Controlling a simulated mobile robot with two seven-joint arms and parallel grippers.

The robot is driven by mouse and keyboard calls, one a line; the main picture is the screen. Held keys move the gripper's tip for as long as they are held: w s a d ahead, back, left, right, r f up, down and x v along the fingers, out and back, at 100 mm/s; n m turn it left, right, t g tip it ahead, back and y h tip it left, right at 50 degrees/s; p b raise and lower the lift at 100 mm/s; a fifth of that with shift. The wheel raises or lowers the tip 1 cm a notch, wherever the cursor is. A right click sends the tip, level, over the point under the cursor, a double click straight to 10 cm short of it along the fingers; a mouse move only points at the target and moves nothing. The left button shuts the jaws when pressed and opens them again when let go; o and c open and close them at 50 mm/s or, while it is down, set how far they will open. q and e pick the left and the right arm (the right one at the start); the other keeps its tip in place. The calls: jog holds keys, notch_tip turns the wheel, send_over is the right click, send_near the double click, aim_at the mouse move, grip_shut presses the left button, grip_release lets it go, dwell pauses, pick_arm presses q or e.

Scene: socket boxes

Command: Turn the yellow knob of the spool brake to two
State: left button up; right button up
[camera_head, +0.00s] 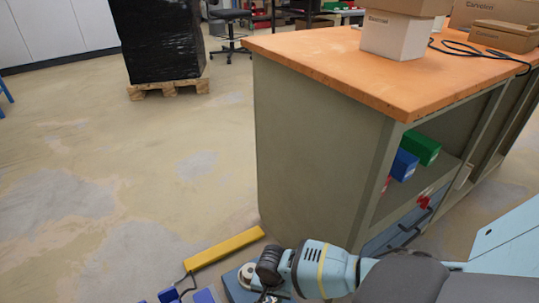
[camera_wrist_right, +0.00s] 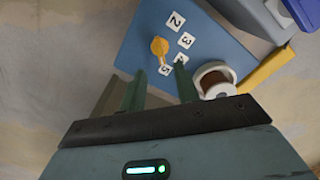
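The yellow knob (camera_wrist_right: 159,46) sits on a blue panel (camera_wrist_right: 140,50) in the right wrist view. White number labels stand along its right side: 2 (camera_wrist_right: 176,20) at the top, 3 (camera_wrist_right: 186,41) below it, one partly hidden by a fingertip, and 5 (camera_wrist_right: 165,70). The knob's narrow end points down toward the 5. A white-rimmed spool with a brown core (camera_wrist_right: 215,78) is to the right. My right gripper (camera_wrist_right: 160,80) is open, its dark green fingers apart and just below the knob, apparently not touching it. The left gripper is not in view.
In the head view a yellow bar (camera_head: 224,249) lies on the floor beside a workbench (camera_head: 310,150) with an orange top. Blue (camera_head: 404,165) and green (camera_head: 422,148) boxes sit on its shelf. A black-wrapped pallet stands farther back; floor at left is clear.

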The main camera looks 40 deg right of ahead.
notch_tip(320, 180, down, 6)
jog(key=b, duration=0.3)
jog(key=shift+f, duration=0.15)
jog(key=shift+f+b, duration=0.6)
jog(key=shift+f, duration=0.05)
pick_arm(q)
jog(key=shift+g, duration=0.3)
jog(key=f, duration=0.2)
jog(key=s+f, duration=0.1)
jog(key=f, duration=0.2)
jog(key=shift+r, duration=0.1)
pick_arm(e)
grip_shut()
